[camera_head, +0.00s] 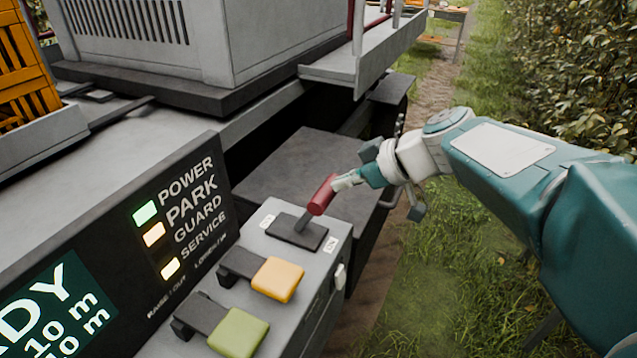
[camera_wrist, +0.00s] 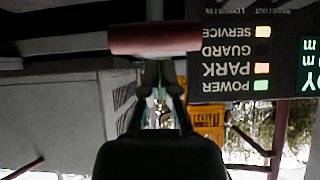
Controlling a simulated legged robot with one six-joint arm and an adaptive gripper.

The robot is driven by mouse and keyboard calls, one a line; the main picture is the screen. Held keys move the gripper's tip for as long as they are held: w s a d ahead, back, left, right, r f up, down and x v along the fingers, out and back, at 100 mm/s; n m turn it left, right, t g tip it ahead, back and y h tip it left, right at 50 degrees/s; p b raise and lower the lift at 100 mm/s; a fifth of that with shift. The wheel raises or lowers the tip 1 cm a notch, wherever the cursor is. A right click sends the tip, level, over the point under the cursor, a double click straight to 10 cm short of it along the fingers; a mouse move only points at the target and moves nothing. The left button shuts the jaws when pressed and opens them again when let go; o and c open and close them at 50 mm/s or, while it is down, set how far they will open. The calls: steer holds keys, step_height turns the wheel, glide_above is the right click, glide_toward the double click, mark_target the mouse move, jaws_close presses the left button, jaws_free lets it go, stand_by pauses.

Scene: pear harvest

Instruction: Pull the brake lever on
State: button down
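The brake lever has a red grip (camera_head: 321,195) on a dark stem rising from a black plate (camera_head: 297,233) on a grey console. The plate has an OFF label (camera_head: 267,221) on its left and an ON label (camera_head: 330,245) on its right. How far the lever leans is hard to tell. My gripper (camera_head: 341,183) is at the right side of the red grip, touching or almost touching it. In the wrist view the red grip (camera_wrist: 153,39) lies across the front of my narrow, nearly parallel fingers (camera_wrist: 160,72). They look shut and not around it; contact is unclear.
A yellow pedal-like lever (camera_head: 277,279) and a green one (camera_head: 238,332) stand nearer on the console. On the sign panel (camera_head: 190,205), POWER, PARK and SERVICE lamps are lit; GUARD is dark. Grass (camera_head: 425,290) lies open to the right.

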steer(key=v, duration=0.7)
steer(key=s+d+f+m+t+h, duration=0.1)
steer(key=s+d+f+m+h, duration=0.3)
steer(key=s, duration=0.4)
steer(key=s+d+f+m+h, duration=0.5)
steer(key=s+d+f+m, duration=0.1)
steer(key=s+m, duration=0.3)
steer(key=shift+f+t, duration=0.4)
steer(key=shift+f, duration=0.25)
steer(key=shift+s+a, duration=0.1)
steer(key=shift+a, duration=0.05)
